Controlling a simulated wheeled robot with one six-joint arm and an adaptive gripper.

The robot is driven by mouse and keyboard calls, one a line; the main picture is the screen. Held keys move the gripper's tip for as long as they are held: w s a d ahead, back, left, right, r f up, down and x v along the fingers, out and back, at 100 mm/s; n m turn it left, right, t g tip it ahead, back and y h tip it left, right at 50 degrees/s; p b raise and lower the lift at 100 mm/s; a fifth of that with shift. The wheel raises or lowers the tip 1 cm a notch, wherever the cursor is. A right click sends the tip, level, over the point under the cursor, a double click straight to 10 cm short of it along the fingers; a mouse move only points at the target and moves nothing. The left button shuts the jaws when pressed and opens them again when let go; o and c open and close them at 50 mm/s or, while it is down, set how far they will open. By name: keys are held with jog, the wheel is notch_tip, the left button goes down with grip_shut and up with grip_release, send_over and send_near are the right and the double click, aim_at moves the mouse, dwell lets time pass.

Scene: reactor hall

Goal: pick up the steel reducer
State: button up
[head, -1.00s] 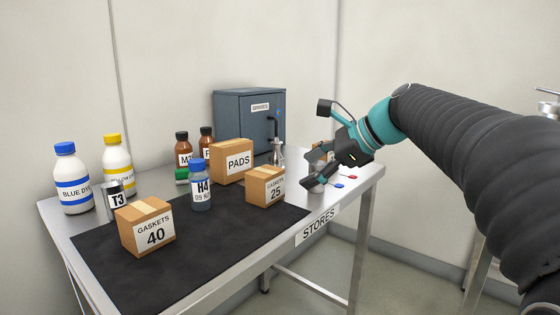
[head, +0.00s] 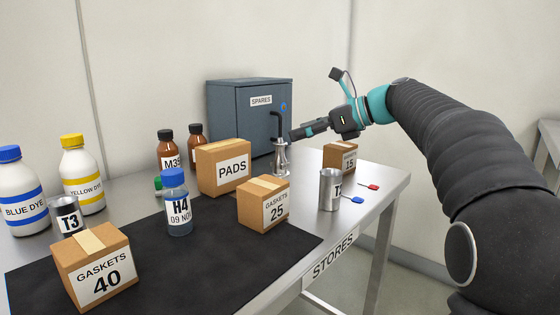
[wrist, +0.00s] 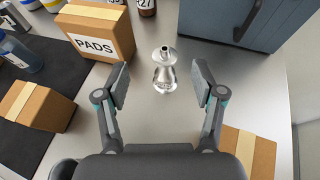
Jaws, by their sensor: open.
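The steel reducer (head: 281,160) is a shiny, stepped metal piece standing upright on the steel table in front of the grey cabinet. It also shows in the wrist view (wrist: 164,74), with its narrow open end up. My gripper (head: 298,134) is above and just right of it in the head view. In the wrist view my gripper (wrist: 161,82) is open, with one finger on each side of the reducer and clear gaps on both sides. The fingers do not appear to touch it. One finger partly hides the other in the head view.
The grey SPARES cabinet (head: 236,121) stands behind, with a dark handle near the reducer. The PADS box (head: 218,177) is to the left, the GASKETS 25 box (head: 256,210) in front. A small box (head: 340,157) and a metal can (head: 328,192) stand at right.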

jog(key=b, duration=0.2)
send_near(286, 161)
jog(key=x, duration=0.4)
jog(key=shift+d+f, duration=0.1)
jog(key=shift+f, duration=0.05)
jog(key=shift+w+a+f, duration=0.1)
jog(key=shift+w+a, duration=0.15)
jog(key=shift+a, duration=0.3)
jog(key=x, duration=0.6)
jog(key=shift+w+a+f, duration=0.1)
jog(key=shift+a, duration=0.1)
grip_shut()
